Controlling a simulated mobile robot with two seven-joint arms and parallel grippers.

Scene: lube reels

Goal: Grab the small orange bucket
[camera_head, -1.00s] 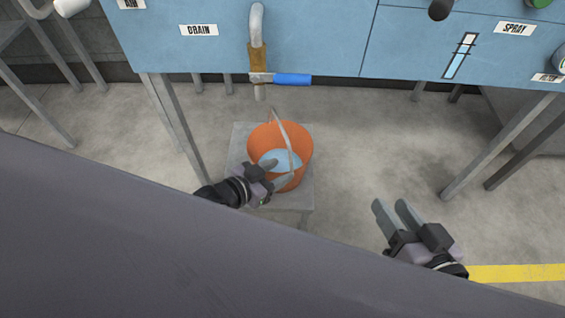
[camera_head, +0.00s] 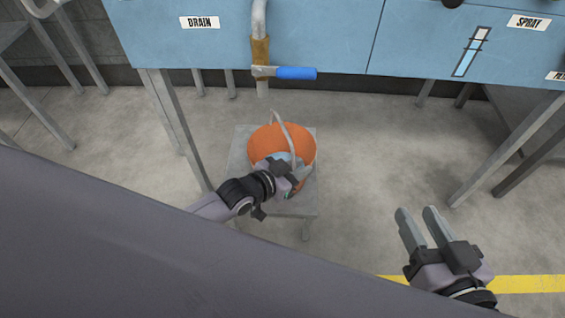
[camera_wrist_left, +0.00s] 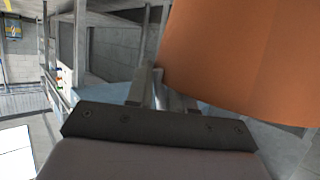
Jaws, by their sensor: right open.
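The small orange bucket (camera_head: 267,142) stands on a low grey stool, under the tap, with something pale blue inside it. Its thin grey handle (camera_head: 280,122) is raised and runs down to my left gripper (camera_head: 290,172). That gripper is over the bucket's near side, and its own wrist hides its fingertips in the head view. In the left wrist view the orange bucket wall (camera_wrist_left: 245,60) fills the upper right, beside the fingers (camera_wrist_left: 160,90). The fingers look close together; whether they grip the handle is unclear. My right gripper (camera_head: 418,215) is open and empty, right of the stool.
The grey stool (camera_head: 240,155) stands on a concrete floor. A blue cabinet (camera_head: 330,35) on metal legs is behind it, with a tap and blue lever (camera_head: 296,73) above the bucket. A yellow floor line (camera_head: 530,284) lies at lower right. Floor between stool and right legs is clear.

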